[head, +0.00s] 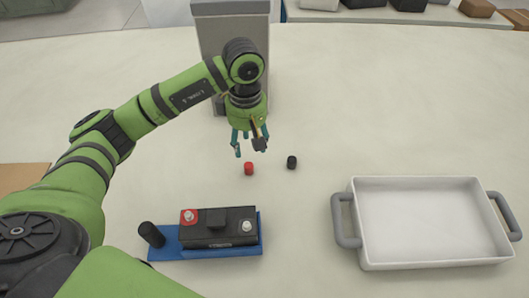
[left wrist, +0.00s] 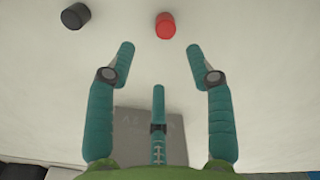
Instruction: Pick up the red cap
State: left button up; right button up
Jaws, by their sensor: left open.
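The red cap (head: 249,168) is a small upright cylinder on the pale table, a little below my left gripper in the head view. My left gripper (head: 252,146) is open and empty, with teal fingers pointing down. In the left wrist view the red cap (left wrist: 165,25) lies beyond the fingertips, between their lines and apart from them. My left gripper's fingers (left wrist: 160,55) are spread wide there. My right gripper is not in view.
A black cap (head: 292,162) stands right of the red cap. A battery (head: 217,227) on a blue tray (head: 165,243) is at the front, beside a black cylinder (head: 151,234). A white tray (head: 432,254) with grey handles is at right. A grey box (head: 221,30) stands behind.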

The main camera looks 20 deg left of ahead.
aim_at(249, 165)
pick_arm(q)
jog(key=shift+f, duration=0.6)
jog(key=shift+s+f, duration=0.5)
jog(key=shift+f, duration=0.25)
jog(key=f, duration=0.1)
jog(key=f+p, duration=0.1)
jog(key=f, duration=0.1)
jog(key=f+p, duration=0.1)
jog(key=shift+s+d+f, duration=0.1)
jog(key=shift+s+f, duration=0.05)
jog(key=shift+s, duration=0.2)
jog(key=shift+w+f, duration=0.15)
jog(key=shift+f, duration=0.3)
jog(key=c, duration=0.9)
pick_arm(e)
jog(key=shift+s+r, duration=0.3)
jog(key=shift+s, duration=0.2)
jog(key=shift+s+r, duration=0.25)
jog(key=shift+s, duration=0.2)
